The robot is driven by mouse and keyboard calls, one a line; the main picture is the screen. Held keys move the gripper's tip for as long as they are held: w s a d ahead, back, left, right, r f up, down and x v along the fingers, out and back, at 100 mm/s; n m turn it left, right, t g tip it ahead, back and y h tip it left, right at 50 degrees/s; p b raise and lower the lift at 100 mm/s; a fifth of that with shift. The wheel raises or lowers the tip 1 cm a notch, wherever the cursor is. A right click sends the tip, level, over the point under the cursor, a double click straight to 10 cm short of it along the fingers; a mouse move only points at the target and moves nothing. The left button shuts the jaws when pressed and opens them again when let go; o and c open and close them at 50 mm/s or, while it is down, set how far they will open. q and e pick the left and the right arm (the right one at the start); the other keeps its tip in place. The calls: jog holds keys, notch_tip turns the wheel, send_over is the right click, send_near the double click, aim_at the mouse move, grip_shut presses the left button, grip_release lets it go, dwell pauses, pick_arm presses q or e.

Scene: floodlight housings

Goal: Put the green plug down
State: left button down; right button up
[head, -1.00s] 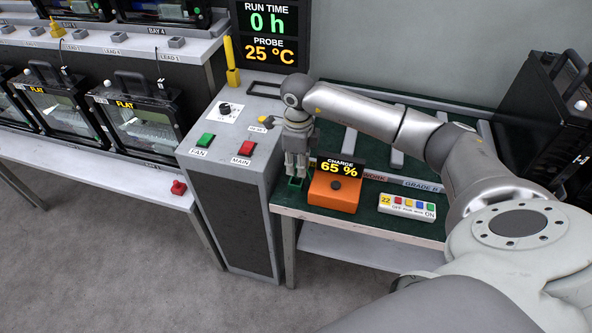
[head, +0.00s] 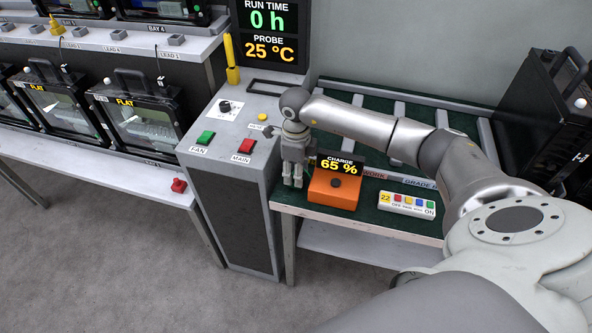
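My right gripper (head: 293,182) points down over the front left corner of the green-topped work table (head: 278,199), just left of the orange charge unit (head: 330,192). Its fingers look close together, but whether they are shut on anything is too small to tell. I cannot make out the green plug now; the fingers may hide it. My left gripper is not in view.
The charge unit's display (head: 339,166) reads 65 %. A white strip of coloured buttons (head: 407,204) lies to its right. The control cabinet (head: 238,190) stands close on the left, with a green FAN button (head: 205,138) and a red MAIN button (head: 246,146).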

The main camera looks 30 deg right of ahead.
jog(key=shift+r, duration=0.3)
notch_tip(320, 180, up, 12)
jog(key=b, duration=0.1)
jog(key=shift+f, duration=0.15)
dwell(0.4)
